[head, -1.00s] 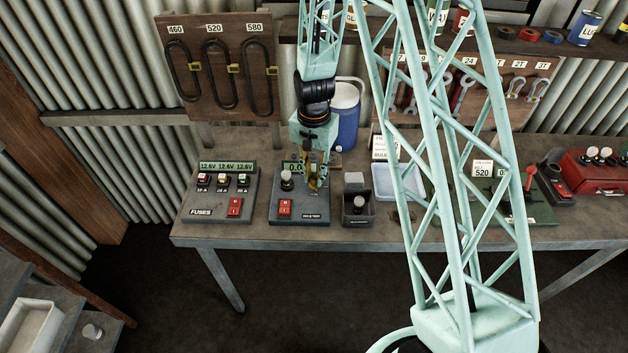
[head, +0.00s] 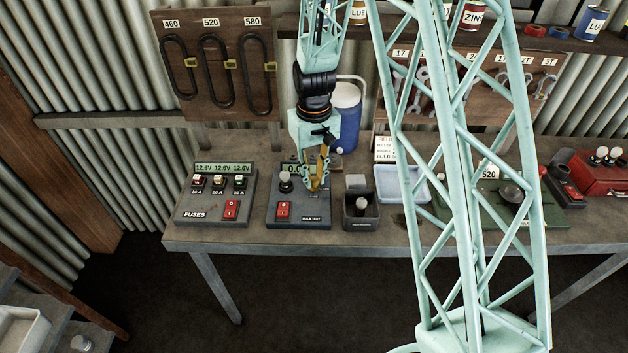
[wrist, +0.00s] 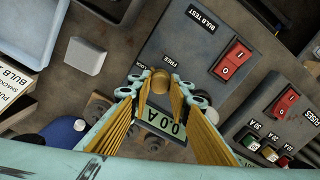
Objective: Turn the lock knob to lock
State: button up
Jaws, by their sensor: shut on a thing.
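My gripper (wrist: 160,88) is over the bulb test box (wrist: 178,35), its gold fingers pointing down at the panel. The fingertips are shut on a small round brass-coloured lock knob (wrist: 158,80), one on each side. The label FREE is printed beside the knob, and a partly covered label LOCK is on its other side. The knob's exact angle cannot be read. In the head view my gripper (head: 318,183) reaches down at the right part of the box (head: 300,212), right of a pale bulb (head: 286,180); the knob is hidden there.
The box has a red switch (wrist: 233,59) and a display (wrist: 160,121) partly covered by my fingers. A fuse box (head: 214,215) stands left, a dark open bin (head: 360,212) right, and a pale tray (head: 390,186) beyond. A blue jug (head: 346,115) stands behind.

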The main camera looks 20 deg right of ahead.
aim_at(314, 179)
jog(key=shift+n+b, duration=0.8)
jog(key=shift+n, duration=1.2)
jog(key=o, duration=0.9)
jog(key=shift+r, duration=0.15)
notch_tip(314, 179, up, 12)
jog(key=shift+f, duration=0.1)
